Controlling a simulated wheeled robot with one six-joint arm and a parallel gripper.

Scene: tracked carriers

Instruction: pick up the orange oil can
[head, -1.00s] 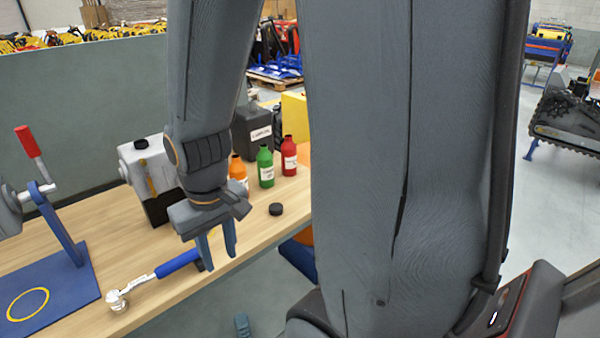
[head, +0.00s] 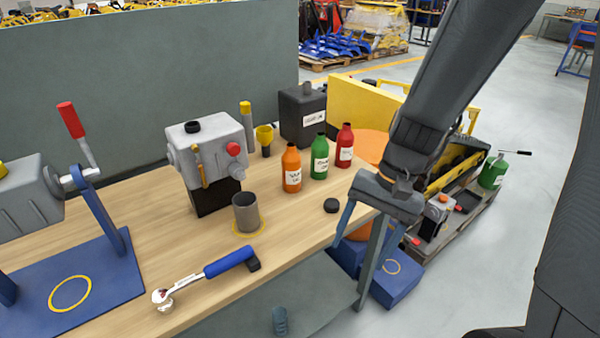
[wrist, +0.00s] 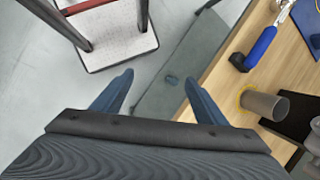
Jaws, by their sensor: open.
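The orange oil can (head: 291,168) is a small bottle with a white label. It stands upright on the wooden workbench (head: 130,215), left of a green bottle (head: 320,157) and a red bottle (head: 345,146). My gripper (head: 352,252) is open and empty, pointing down at the bench's right front edge, to the right of the orange can in the head view. In the wrist view its two fingers (wrist: 160,92) are spread over the floor and bench edge. The orange can is not visible in the wrist view.
A grey metal cup (head: 246,212), a black cap (head: 331,205) and a blue-handled ratchet (head: 208,273) lie nearer the front. A grey gearbox (head: 208,150) stands left of the bottles, a black canister (head: 302,115) behind. Bare bench shows between cup and cap.

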